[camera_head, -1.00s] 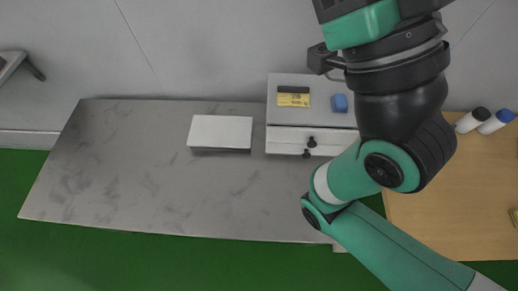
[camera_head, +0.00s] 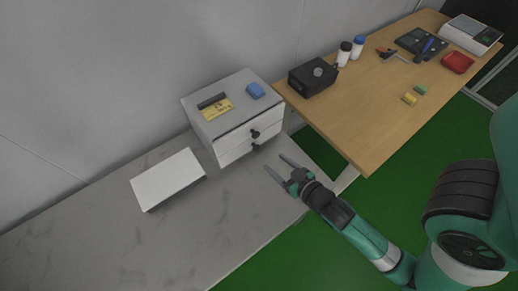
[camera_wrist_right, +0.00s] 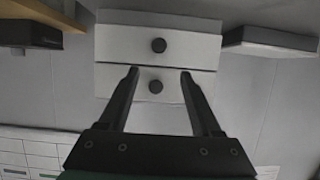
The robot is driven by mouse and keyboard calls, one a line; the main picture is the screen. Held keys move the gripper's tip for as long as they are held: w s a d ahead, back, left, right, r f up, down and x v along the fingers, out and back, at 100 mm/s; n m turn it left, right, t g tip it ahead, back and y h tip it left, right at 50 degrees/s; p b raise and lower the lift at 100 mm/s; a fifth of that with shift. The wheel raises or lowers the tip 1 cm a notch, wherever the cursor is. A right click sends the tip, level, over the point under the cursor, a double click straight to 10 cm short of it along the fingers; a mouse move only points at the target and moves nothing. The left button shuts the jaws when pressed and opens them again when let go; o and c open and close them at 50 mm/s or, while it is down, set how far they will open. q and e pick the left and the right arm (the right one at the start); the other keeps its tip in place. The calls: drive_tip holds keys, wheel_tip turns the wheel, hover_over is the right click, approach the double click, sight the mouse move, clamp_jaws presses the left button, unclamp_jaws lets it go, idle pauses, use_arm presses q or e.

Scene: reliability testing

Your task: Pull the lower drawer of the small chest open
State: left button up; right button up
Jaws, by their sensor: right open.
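The small grey chest (camera_head: 222,128) stands on the grey bench, its two white drawers both looking shut. The lower drawer (camera_head: 235,154) has a dark round knob (camera_head: 256,147) below the upper drawer's knob (camera_head: 255,134). My right gripper (camera_head: 275,163) is open and empty in front of the chest, apart from the knobs. The right wrist view is upside down: the lower drawer (camera_wrist_right: 192,48) and its knob (camera_wrist_right: 158,45) appear above the upper drawer's knob (camera_wrist_right: 155,86). There the open fingers (camera_wrist_right: 160,72) point at the drawer fronts. My left gripper is not in view.
A yellow label (camera_head: 217,110) and a blue block (camera_head: 256,90) lie on the chest. A white box (camera_head: 167,178) sits left of it. A wooden table (camera_head: 352,115) on the right holds a black box (camera_head: 312,78), bottles and tools. The bench front is clear.

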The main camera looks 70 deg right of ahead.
sight(257, 149)
drive_tip(key=b+x, duration=0.1)
drive_tip(key=x, duration=0.4)
drive_tip(key=f+b+x, duration=0.1)
drive_tip(key=b+x, duration=0.1)
drive_tip(key=x, duration=0.3)
drive_tip(key=shift+s, duration=0.15)
drive_tip(key=shift+w+d+f, duration=0.15)
drive_tip(key=shift+w+d, duration=0.25)
drive_tip(key=shift+w, duration=0.1)
drive_tip(key=shift+c, duration=0.2)
clamp_jaws()
idle(0.6)
